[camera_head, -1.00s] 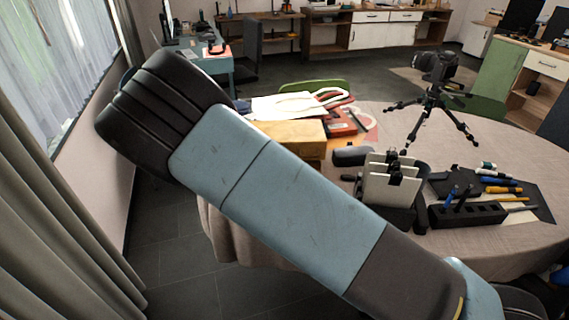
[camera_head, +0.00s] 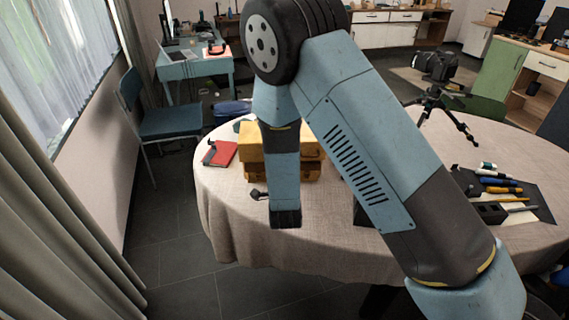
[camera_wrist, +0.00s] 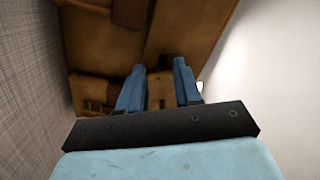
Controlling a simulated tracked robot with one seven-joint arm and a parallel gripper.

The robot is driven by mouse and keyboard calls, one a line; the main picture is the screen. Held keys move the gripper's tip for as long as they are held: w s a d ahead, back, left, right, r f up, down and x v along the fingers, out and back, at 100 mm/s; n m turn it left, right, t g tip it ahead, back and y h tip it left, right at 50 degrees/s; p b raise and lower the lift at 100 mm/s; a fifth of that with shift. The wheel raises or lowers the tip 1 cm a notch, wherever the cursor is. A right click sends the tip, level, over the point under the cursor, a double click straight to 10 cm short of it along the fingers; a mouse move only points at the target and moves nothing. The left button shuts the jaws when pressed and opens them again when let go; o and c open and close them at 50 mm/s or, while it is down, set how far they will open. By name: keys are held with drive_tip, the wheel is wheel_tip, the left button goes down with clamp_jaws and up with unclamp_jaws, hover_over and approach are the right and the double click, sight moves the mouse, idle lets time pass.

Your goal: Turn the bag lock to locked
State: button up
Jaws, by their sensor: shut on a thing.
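The tan-brown bag (camera_head: 250,138) stands on the round table, partly hidden behind my arm in the head view. In the wrist view the bag (camera_wrist: 195,35) fills the upper middle, with a strap and buckle at its left. My gripper (camera_wrist: 158,75) has its two blue fingers at the bag's front, on either side of a small tan lock piece (camera_wrist: 159,88) with dark marks. The fingers are shut on this lock; its exact turn angle is hard to tell. In the head view my forearm hides the fingers.
On the table (camera_head: 225,200), a red notebook (camera_head: 224,153) lies left of the bag and a small dark object (camera_head: 257,194) in front. A camera tripod (camera_head: 440,100) and tools (camera_head: 500,185) are at the right. A blue chair (camera_head: 165,122) stands left.

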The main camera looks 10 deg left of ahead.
drive_tip(key=m, duration=0.5)
drive_tip(key=shift+d+f, duration=0.1)
drive_tip(key=shift+m, duration=0.3)
drive_tip(key=shift+f, duration=0.1)
drive_tip(key=o, duration=0.8)
drive_tip(key=shift+o, duration=1.3)
drive_tip(key=v, duration=1.3)
drive_tip(key=shift+s, duration=0.35)
drive_tip(key=shift+d, duration=0.1)
